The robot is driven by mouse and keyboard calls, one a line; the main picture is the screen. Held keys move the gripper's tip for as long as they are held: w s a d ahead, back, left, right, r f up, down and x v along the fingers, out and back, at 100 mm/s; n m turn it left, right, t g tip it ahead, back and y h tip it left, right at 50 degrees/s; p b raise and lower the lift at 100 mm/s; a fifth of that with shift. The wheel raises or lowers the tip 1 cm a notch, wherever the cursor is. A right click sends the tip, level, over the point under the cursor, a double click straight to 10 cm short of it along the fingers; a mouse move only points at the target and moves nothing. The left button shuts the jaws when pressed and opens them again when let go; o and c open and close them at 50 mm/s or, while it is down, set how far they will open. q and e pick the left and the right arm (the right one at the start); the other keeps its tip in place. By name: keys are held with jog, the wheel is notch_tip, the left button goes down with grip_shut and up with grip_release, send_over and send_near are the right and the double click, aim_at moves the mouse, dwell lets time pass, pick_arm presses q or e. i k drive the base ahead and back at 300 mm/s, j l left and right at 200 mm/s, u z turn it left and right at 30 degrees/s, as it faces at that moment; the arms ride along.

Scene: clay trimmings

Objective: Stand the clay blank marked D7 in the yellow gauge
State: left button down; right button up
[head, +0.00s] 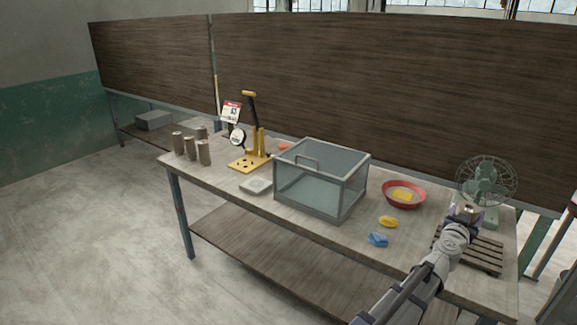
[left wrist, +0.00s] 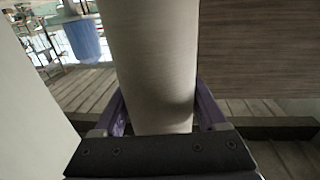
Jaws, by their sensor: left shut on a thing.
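The yellow gauge (head: 261,145) stands on the table at the back left, with a holed base, an upright and a round dial. My left gripper (head: 466,210) is over the wooden pallet at the right end of the table. In the left wrist view it is shut on a pale cylindrical clay blank (left wrist: 152,65), which stands between its fingers. No D7 mark is readable on it. A second pale surface (left wrist: 28,95) is close at the left of that view. Several grey-brown cylinders (head: 190,148) stand left of the gauge. My right gripper is not in view.
A grey-framed clear box (head: 322,182) stands mid-table, between gauge and gripper. A pale square device (head: 256,186) lies before the gauge. A red bowl (head: 404,204), yellow piece (head: 388,221), blue piece (head: 377,239), slatted pallet (head: 487,255) and green fan (head: 487,182) are at the right.

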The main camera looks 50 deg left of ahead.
aim_at(246, 163)
jog(key=j+u, duration=0.1)
jog(key=u, duration=3.4)
jog(key=i+l, duration=0.4)
jog(key=i, duration=0.2)
jog(key=i+l, duration=0.4)
jog(key=i, duration=2.45)
jog(key=l+z, duration=0.2)
jog(key=z, duration=2.8)
